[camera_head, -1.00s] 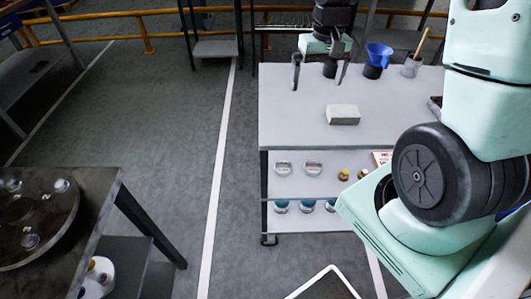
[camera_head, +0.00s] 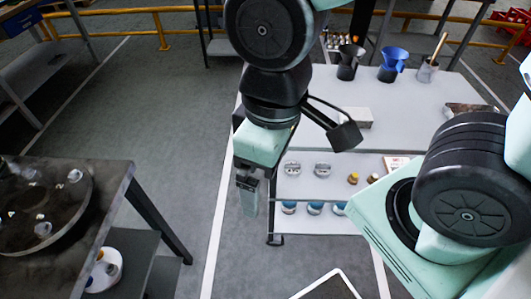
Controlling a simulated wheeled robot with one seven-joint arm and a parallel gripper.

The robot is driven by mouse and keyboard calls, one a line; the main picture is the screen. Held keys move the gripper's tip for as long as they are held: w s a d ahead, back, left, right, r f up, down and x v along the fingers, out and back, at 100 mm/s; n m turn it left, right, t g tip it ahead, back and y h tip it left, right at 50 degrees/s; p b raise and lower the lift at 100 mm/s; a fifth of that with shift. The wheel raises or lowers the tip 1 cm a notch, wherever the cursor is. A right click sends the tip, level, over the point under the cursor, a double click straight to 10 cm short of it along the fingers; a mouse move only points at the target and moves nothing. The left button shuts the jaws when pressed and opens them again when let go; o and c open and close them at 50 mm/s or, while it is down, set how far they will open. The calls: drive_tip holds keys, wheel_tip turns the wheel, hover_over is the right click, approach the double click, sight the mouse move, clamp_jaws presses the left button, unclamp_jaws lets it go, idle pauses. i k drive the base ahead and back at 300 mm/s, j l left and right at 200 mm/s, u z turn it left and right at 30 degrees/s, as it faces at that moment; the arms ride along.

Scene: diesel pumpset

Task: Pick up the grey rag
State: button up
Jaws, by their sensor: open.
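A pale grey, block-shaped bundle, which I take to be the grey rag (camera_head: 358,114), lies on the top of the light grey trolley table (camera_head: 415,130). My arm's wrist and a black part on it hide its left and lower parts. My gripper (camera_head: 248,203) hangs at the left edge of the table, left of the rag and apart from it. It points down, is seen nearly edge-on, and looks empty. Its fingers overlap in this view, so the gap between them is hard to see.
A black jug (camera_head: 348,63), a blue jug (camera_head: 392,65) and a cup with a brush (camera_head: 427,70) stand along the back of the table. The shelf below holds several small tins and jars. A dark workbench (camera_head: 115,175) stands at left, with open floor between.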

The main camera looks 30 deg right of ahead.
sight(363, 117)
drive_tip(key=i+j, duration=0.5)
drive_tip(key=i+z, duration=0.1)
drive_tip(key=z, duration=1.55)
